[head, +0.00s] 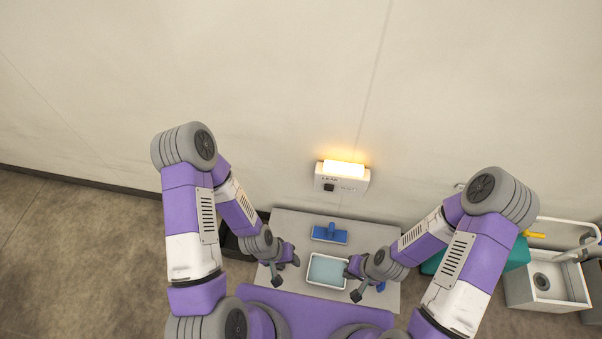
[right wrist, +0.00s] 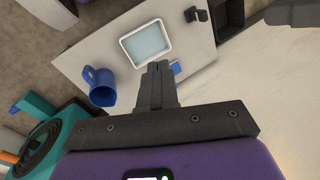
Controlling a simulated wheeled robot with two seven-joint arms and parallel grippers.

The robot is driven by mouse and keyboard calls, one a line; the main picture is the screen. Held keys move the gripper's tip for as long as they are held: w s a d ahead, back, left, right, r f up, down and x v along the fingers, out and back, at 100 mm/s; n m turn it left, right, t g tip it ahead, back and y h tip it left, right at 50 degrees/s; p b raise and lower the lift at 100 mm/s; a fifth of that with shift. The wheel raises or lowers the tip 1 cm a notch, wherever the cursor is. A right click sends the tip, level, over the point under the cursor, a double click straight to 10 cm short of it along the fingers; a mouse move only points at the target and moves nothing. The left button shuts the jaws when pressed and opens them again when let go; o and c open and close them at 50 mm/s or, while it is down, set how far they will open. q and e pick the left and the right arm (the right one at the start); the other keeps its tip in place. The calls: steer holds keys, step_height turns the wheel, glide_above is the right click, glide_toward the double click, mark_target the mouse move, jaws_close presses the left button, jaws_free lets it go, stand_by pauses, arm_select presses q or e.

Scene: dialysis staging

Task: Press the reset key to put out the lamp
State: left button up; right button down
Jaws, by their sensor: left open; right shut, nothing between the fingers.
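A white box (head: 342,182) is on the wall above the table. The lamp (head: 344,169) on its top glows orange-yellow. A small black key (head: 329,187) is on the box's front face, left of centre, with tiny lettering that I cannot fully read. My left gripper (head: 285,270) is open and empty over the table's left part, below and apart from the box. My right gripper (head: 351,272) is beside the tray's right edge, also apart from the box. In the right wrist view its fingers (right wrist: 158,70) are together with nothing between them.
A blue jug (right wrist: 102,86) shows in the right wrist view. A teal box (head: 517,256) and a white cart (head: 548,291) stand right. The wall around the box is clear.

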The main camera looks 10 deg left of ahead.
steer(key=shift+w+a, duration=0.2)
steer(key=shift+w, duration=0.1)
steer(key=shift+s, duration=0.1)
steer(key=w+a+f+n+t+y+p, duration=0.2)
steer(key=w+a+n+t+p, duration=0.2)
steer(key=w+n, duration=0.4)
steer(key=w+a+f+n+t+y+p, duration=0.2)
steer(key=w+a+n+t+p, duration=0.2)
steer(key=w+n, duration=0.5)
steer(key=a+n+t, duration=0.1)
steer(key=n, duration=0.7)
steer(key=shift+f+t+p, duration=0.3)
steer(key=shift+f, duration=0.05)
steer(key=shift+w+a, duration=0.1)
